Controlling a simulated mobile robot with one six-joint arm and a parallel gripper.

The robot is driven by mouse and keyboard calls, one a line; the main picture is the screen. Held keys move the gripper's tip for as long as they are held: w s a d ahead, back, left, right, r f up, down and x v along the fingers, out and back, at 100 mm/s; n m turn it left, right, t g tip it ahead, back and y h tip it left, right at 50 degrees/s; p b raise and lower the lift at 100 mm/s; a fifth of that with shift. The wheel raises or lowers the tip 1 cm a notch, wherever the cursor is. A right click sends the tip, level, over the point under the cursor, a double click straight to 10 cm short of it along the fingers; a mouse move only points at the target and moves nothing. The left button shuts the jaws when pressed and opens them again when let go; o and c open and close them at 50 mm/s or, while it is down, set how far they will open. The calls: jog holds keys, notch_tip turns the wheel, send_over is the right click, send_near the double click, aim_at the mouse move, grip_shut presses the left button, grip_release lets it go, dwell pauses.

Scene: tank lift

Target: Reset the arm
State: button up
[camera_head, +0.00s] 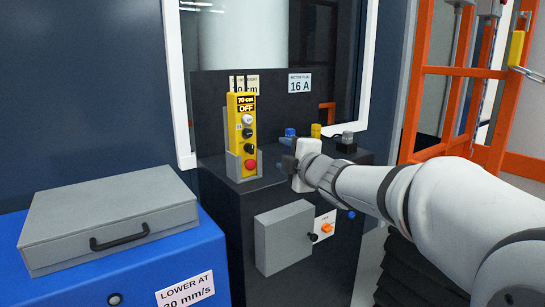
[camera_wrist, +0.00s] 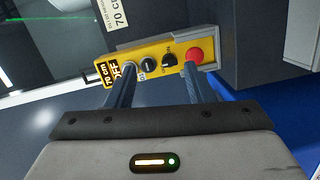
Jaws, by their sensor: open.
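My gripper (camera_head: 287,163) is at the end of my white arm (camera_head: 370,190), which reaches in from the right in the head view. It is over the dark cabinet, to the right of the yellow control pendant (camera_head: 241,130). The pendant stands upright in a grey holder, with a "70 cm OFF" display and several knobs and buttons, one red. In the wrist view my gripper (camera_wrist: 160,72) has its two dark fingers spread, with nothing held between them. The pendant (camera_wrist: 155,62) shows beyond the fingertips. Contact cannot be told from this view.
The dark cabinet (camera_head: 220,215) carries blue, yellow (camera_head: 316,130) and grey plugs (camera_head: 347,141) near my gripper, and a grey box (camera_head: 284,238) on its front. A grey case (camera_head: 110,215) lies on a blue chest (camera_head: 180,262) at left. An orange frame (camera_head: 460,72) stands right.

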jog(key=s+d+r+m+g+h+p, duration=0.2)
jog(key=s+d+m+g+h+p, duration=0.15)
jog(key=s+d+m+p, duration=0.35)
jog(key=s+d+r+m+g+h+p, duration=0.25)
jog(key=s+d+m+h+p, duration=0.35)
jog(key=p, duration=0.3)
jog(key=s+a+m+g+y+p, duration=0.1)
jog(key=s+m+g+p, duration=0.6)
jog(key=s, duration=1.1)
jog(key=m+y+p, duration=0.1)
jog(key=p, duration=0.3)
jog(key=shift+s+r+m, duration=0.15)
jog(key=shift+r+m, duration=0.05)
jog(key=shift+m, duration=0.1)
jog(key=shift+c, duration=1.3)
